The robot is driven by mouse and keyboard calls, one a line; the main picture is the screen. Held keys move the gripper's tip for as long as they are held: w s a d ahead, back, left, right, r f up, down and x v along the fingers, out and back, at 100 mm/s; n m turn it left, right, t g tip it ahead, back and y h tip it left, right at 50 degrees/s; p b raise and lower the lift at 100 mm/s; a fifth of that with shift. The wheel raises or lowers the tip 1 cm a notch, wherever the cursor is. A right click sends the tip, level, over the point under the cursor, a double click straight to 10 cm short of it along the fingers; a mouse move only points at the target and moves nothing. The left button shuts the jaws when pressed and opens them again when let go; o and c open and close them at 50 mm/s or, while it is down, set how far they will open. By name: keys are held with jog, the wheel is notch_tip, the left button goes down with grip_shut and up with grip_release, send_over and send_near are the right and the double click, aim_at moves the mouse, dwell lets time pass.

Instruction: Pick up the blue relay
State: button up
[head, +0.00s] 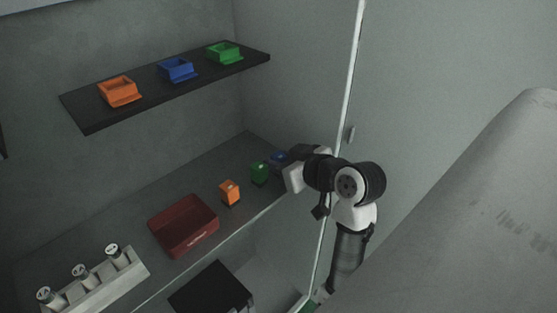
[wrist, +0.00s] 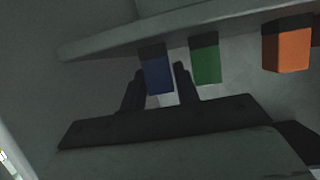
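The blue relay (head: 278,156) stands at the right end of the lower shelf in the head view, partly hidden by my arm. In the wrist view the blue relay (wrist: 157,76) appears between the two dark fingers of my gripper (wrist: 161,84). The fingers are apart, one on each side of it. A small gap shows at the right finger; contact at the left finger is unclear. My gripper's fingertips are hidden behind the wrist in the head view.
A green relay (head: 260,173) stands close beside the blue one, then an orange relay (head: 229,192). A red tray (head: 184,226) and a grey block with three knobs (head: 103,285) lie further left. An upper shelf (head: 88,118) holds orange, blue and green sockets. A pale vertical post (head: 352,70) stands by my arm.

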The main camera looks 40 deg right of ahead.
jog(key=shift+x, duration=1.35)
jog(key=c, duration=0.6)
jog(key=shift+r, duration=0.15)
